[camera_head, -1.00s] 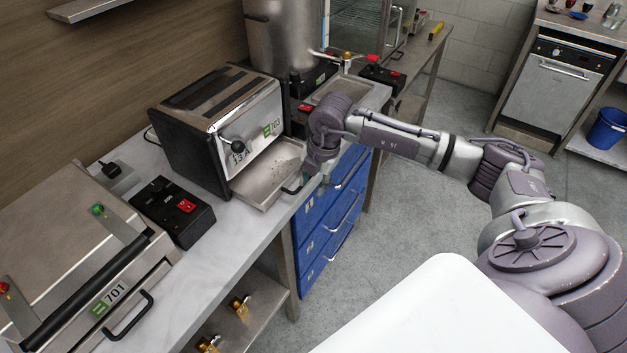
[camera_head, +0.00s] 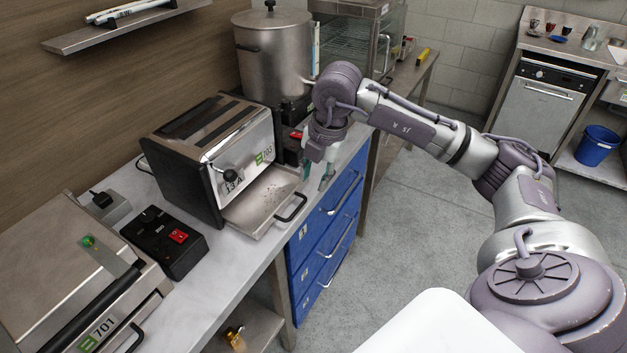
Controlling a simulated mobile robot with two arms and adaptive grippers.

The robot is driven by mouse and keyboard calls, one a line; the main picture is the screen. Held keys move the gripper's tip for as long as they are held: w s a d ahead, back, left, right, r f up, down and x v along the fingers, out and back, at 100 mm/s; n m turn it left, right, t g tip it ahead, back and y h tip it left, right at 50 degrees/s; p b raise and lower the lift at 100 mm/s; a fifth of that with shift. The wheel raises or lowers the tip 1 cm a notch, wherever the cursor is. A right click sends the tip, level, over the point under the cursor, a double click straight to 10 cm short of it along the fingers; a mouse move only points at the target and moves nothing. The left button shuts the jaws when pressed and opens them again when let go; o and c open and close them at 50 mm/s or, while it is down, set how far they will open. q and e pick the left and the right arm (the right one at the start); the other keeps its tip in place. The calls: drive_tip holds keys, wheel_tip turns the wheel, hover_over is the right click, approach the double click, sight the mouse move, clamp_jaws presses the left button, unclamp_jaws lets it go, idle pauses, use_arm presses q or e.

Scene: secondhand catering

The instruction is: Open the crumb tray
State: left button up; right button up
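The toaster (camera_head: 205,165), labelled 703, stands on the counter against the wall. Its crumb tray (camera_head: 255,208) is pulled out at the front and shows crumbs on its metal floor. The tray's black handle (camera_head: 291,207) is at its right end, near the counter edge. My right gripper (camera_head: 317,180) hangs above and slightly beyond the handle, apart from it. Its two fingers are spread with nothing between them. My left gripper is not in view.
A black switch box with a red switch (camera_head: 178,236) and the press labelled 701 (camera_head: 70,270) stand left of the toaster. A large pot (camera_head: 272,55) stands behind. Blue drawers (camera_head: 325,235) are under the counter. Grey floor (camera_head: 400,235) is open to the right.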

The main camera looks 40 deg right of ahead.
sight(298, 208)
drive_tip(key=w+f+b, duration=0.1)
drive_tip(key=f, duration=0.3)
drive_tip(key=w+f+b, duration=0.1)
drive_tip(key=w+f, duration=0.1)
drive_tip(key=f, duration=0.2)
drive_tip(key=w+a+f+b, duration=0.1)
drive_tip(key=f, duration=0.3)
drive_tip(key=shift+w+a+b, duration=0.1)
drive_tip(key=shift+w+b, duration=0.25)
drive_tip(key=shift+b, duration=0.05)
drive_tip(key=shift+r, duration=0.1)
clamp_jaws()
